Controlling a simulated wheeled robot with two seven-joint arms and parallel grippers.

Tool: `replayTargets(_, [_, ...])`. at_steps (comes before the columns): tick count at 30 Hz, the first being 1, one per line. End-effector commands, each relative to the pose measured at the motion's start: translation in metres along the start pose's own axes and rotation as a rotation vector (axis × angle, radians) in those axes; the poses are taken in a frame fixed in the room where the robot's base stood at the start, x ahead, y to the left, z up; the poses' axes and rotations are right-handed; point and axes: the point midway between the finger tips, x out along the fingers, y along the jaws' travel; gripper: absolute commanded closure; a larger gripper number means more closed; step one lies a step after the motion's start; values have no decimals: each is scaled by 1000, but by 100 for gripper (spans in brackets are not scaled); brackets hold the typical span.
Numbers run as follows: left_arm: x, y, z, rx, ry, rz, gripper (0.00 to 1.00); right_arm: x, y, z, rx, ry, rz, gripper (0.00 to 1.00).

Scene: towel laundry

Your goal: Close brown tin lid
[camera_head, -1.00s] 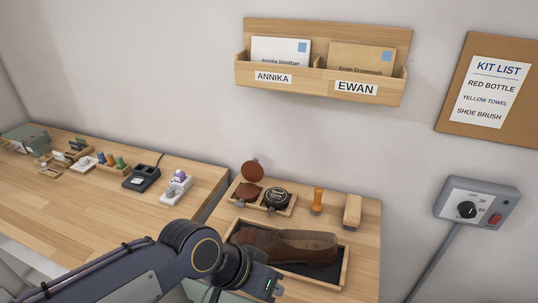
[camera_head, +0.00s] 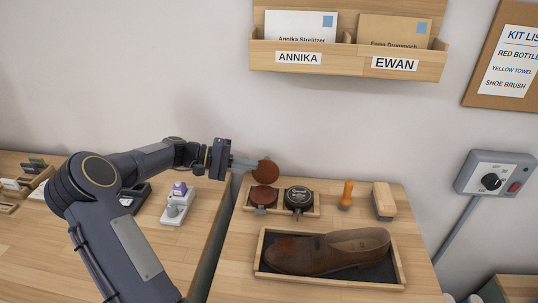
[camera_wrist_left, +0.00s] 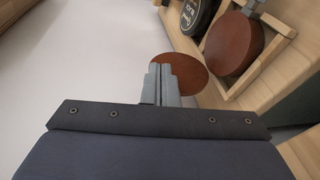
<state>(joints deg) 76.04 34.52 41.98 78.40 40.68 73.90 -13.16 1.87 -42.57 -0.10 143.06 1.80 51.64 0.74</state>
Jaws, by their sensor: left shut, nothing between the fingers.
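The brown tin (camera_head: 263,197) sits at the left of a small wooden tray (camera_head: 279,213); it also shows in the left wrist view (camera_wrist_left: 233,43). Its round brown lid (camera_head: 266,172) stands up open behind it, and in the left wrist view the lid (camera_wrist_left: 186,72) lies beyond my fingertips. My left gripper (camera_head: 250,163) is shut and empty, with its fingertips at the lid's left edge in the head view. I cannot tell whether they touch it. The fingers also show in the left wrist view (camera_wrist_left: 161,80). My right gripper is not in view.
A black tin (camera_head: 298,199) sits right of the brown tin in the same tray. An orange-handled tool (camera_head: 346,194) and a brush (camera_head: 384,201) stand further right. A brown shoe (camera_head: 330,251) lies in a framed tray (camera_head: 262,264) in front. A letter rack (camera_head: 345,62) hangs above.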

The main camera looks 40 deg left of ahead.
Motion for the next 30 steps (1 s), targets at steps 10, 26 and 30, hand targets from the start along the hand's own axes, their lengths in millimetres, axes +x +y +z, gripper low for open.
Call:
replayTargets(10, [-56, -21, -44, -32, 122, 210, 100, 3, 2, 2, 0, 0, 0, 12])
replayTargets(26, [25, -5, -53, -33, 121, 205, 100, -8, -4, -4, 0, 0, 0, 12])
replayTargets(30, [31, -4, -54, -33, 122, 204, 100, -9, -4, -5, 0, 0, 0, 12])
